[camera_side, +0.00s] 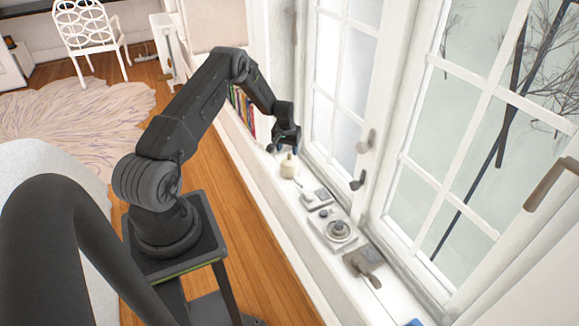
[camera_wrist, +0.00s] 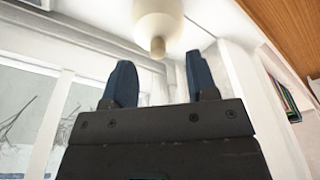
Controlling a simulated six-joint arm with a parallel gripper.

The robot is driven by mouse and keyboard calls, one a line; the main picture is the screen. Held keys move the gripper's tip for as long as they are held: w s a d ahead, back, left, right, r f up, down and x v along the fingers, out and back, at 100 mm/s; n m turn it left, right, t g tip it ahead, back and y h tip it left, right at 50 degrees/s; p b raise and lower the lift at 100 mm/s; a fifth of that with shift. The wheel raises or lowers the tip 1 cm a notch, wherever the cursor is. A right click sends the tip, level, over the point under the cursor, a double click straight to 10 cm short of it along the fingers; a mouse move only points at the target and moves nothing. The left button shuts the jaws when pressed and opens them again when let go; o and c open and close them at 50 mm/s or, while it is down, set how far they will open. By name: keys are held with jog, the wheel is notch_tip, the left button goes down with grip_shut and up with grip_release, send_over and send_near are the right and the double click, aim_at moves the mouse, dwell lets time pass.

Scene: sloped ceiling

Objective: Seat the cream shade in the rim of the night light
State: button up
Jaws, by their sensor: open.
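The cream shade (camera_side: 289,168) stands on the white window sill, its small knob upward in the side view. In the wrist view the shade (camera_wrist: 160,14) is at the top edge, partly cut off, with its tan knob pointing toward my fingers. My gripper (camera_side: 284,147) is just above and behind the shade. In the wrist view my gripper (camera_wrist: 162,80) has its two dark blue fingers apart, with nothing between them; the shade lies beyond the tips. The night light appears to be the round grey-and-white piece on a square base (camera_side: 339,231), farther along the sill toward the camera.
A small pale box-like item (camera_side: 316,198) lies between the shade and the round piece. A brown-grey block with a handle (camera_side: 362,262) lies nearer the camera. The window and its handles (camera_side: 358,180) border the sill on the right. Books (camera_side: 242,110) stand below the sill.

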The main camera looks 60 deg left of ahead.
aim_at(289, 155)
jog(key=shift+w+a+f, duration=0.1)
jog(key=shift+w+f, duration=0.1)
jog(key=shift+f, duration=0.55)
jog(key=shift+w+a+f, duration=0.1)
jog(key=shift+w+f, duration=0.1)
jog(key=shift+f, duration=0.6)
jog(key=shift+w+a+f, duration=0.1)
jog(key=shift+w+f, duration=0.1)
jog(key=shift+f, duration=0.55)
jog(key=shift+c, duration=0.3)
jog(key=c, duration=0.6)
jog(key=shift+s+f, duration=0.1)
grip_shut()
